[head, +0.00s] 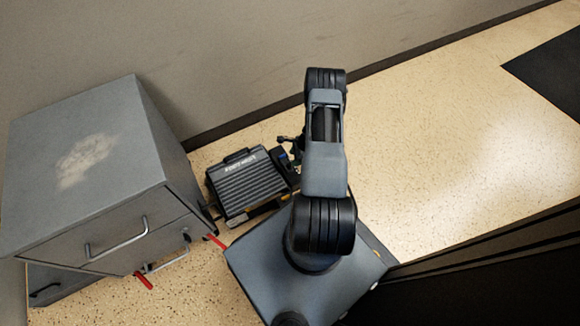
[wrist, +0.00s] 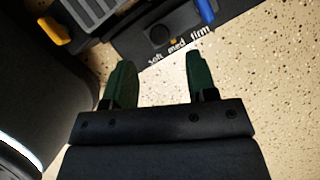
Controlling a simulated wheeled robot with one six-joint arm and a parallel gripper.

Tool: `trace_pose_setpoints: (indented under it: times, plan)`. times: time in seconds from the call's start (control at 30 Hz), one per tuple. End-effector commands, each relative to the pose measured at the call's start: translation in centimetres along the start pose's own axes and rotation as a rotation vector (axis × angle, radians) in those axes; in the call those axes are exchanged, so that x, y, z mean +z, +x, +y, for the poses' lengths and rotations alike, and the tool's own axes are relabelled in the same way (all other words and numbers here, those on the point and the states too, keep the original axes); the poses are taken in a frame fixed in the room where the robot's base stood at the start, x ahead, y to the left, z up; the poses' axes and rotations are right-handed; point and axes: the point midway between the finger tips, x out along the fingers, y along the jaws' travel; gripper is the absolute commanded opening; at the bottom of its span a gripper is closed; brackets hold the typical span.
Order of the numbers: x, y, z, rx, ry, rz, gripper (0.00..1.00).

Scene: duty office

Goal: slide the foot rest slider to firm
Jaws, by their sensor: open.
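The foot rest (head: 248,187) is a dark ribbed pedal unit on the floor beside the cabinet. In the wrist view its black side panel (wrist: 133,46) carries the labels soft, med and firm. A blue tab (wrist: 205,11), likely the slider, stands at the top edge near the firm label. In the head view my arm mostly hides the gripper.
A grey metal cabinet (head: 85,160) with drawer handles stands to the left, red bars (head: 217,241) low beside it. The wall (head: 225,50) runs behind the foot rest. A yellow-orange part (wrist: 54,31) shows in the wrist view. Speckled floor (head: 450,150) is clear to the right.

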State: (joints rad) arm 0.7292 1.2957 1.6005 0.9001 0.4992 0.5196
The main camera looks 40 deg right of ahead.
Motion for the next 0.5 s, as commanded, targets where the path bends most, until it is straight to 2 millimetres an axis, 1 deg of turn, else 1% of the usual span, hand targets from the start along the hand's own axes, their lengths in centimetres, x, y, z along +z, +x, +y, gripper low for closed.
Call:
trace_pose_setpoints:
  times: [0.03,0.2,0.3,0.5]
  plan:
    - [-0.1,1.3,0.1,0.002,-0.001,0.000,0.52]
    - [-0.1,3.8,0.1,0.002,-0.001,-0.001,0.52]
    - [-0.1,4.7,0.1,0.001,-0.001,-0.001,0.52]
    - [0.0,5.7,0.0,0.001,-0.002,0.000,0.52]
